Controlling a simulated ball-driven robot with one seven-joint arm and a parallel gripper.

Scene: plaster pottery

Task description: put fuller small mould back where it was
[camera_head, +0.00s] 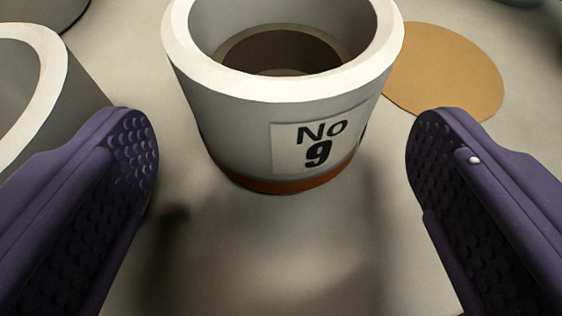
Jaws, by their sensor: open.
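A white plaster mould (235,118) with a "No 9" label stands upright in the upper middle of the head camera view. It has a reddish-brown band at its foot and dark brown material low inside. My gripper (281,145) is open, with one purple finger on each side of the picture. The mould stands ahead of and between the fingers, and neither finger visibly touches it. A second white mould (50,75) is cut off at the left edge, partly behind the left finger. How full the second mould is cannot be seen.
A round tan disc (447,68) lies flat on the pale surface, right of the labelled mould and partly hidden by it. A dark round object (45,12) is cut off at the top left. The surface between my fingers is clear in front of the mould.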

